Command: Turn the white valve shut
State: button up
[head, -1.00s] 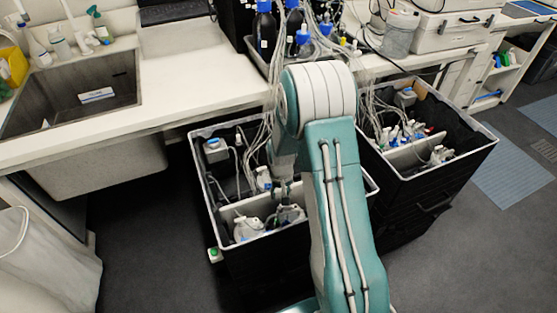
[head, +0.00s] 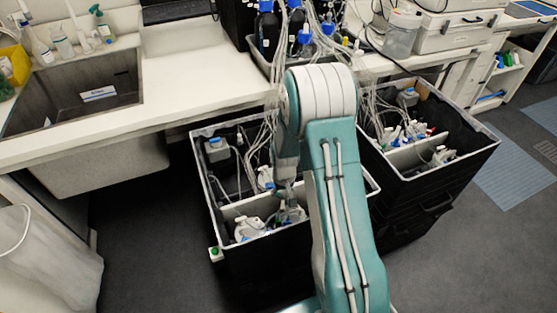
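My gripper (head: 289,197) points down into the left black bin (head: 265,256), close to the white divider in it. My own arm hides part of it, and its fingers are too small and dark to tell open from shut. White fittings and bottles (head: 249,228) sit in the bin's front compartment, just left of and below my gripper. I cannot make out which of these white parts is the valve, or whether anything touches my gripper.
A second black bin (head: 440,165) with tubing and bottles stands to the right, partly behind my arm. Bundled tubes (head: 262,135) hang from the counter (head: 200,75) into the left bin. A sink (head: 75,90) is at the left. Dark floor (head: 150,240) is clear at front left.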

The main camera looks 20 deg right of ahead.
jog(key=s+a+r+t, duration=0.1)
jog(key=s+a+r, duration=0.1)
jog(key=r, duration=1)
jog(key=s+a+r+t, duration=0.1)
jog(key=s+r, duration=0.3)
jog(key=r, duration=0.8)
jog(key=shift+a, duration=0.6)
jog(key=m+g, duration=0.2)
jog(key=m, duration=0.2)
send_over(283, 201)
notch_tip(283, 201, down, 20)
notch_tip(283, 201, down, 11)
jog(key=shift+w+r, duration=0.1)
jog(key=shift+w, duration=0.05)
